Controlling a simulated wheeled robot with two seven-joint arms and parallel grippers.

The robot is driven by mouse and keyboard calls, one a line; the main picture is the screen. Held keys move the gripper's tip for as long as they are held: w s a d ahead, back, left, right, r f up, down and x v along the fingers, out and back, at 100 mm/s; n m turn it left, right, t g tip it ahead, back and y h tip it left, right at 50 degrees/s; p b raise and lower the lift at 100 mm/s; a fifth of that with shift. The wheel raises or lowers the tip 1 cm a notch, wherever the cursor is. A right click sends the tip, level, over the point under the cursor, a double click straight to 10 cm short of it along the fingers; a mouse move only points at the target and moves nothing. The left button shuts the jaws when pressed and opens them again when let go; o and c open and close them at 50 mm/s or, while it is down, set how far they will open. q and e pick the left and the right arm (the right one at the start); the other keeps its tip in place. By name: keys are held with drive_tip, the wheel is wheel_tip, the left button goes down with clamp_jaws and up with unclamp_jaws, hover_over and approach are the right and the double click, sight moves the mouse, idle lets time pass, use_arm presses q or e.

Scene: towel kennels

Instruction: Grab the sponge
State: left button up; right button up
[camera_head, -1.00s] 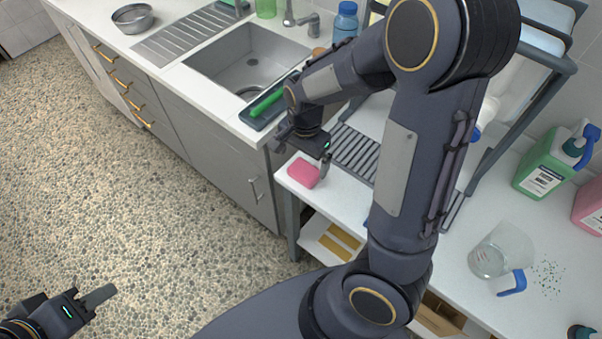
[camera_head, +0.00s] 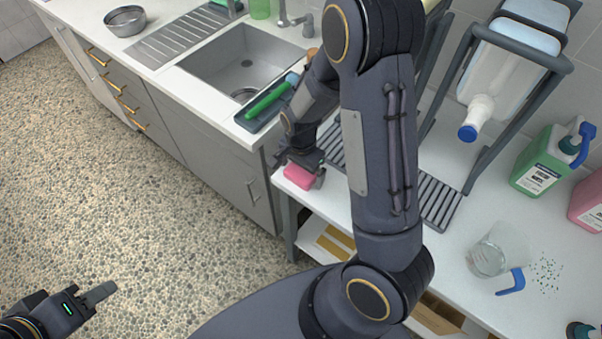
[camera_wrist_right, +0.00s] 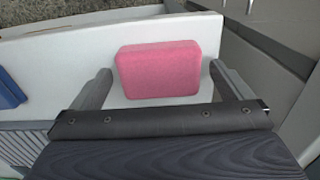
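The pink sponge (camera_head: 297,176) lies on the white worktop near its left corner in the head view. In the right wrist view the sponge (camera_wrist_right: 158,69) lies flat between and slightly beyond the two fingers. My right gripper (camera_head: 301,177) is just over the sponge. In the right wrist view the right gripper (camera_wrist_right: 160,88) is open, with a gap between each finger and the sponge. My left gripper (camera_head: 100,292) is far off at the lower left over the floor, seen from the side; its finger opening cannot be made out.
A sink (camera_head: 240,68) with a green-handled brush (camera_head: 268,100) in a dark tray is behind the sponge. A ridged dark mat (camera_head: 438,205) lies beside my right arm. A clear jug (camera_head: 492,256), a green bottle (camera_head: 545,160) and a large inverted bottle (camera_head: 510,70) stand to the right.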

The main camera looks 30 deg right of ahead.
drive_tip(key=c, duration=0.9)
drive_tip(key=shift+r, duration=0.1)
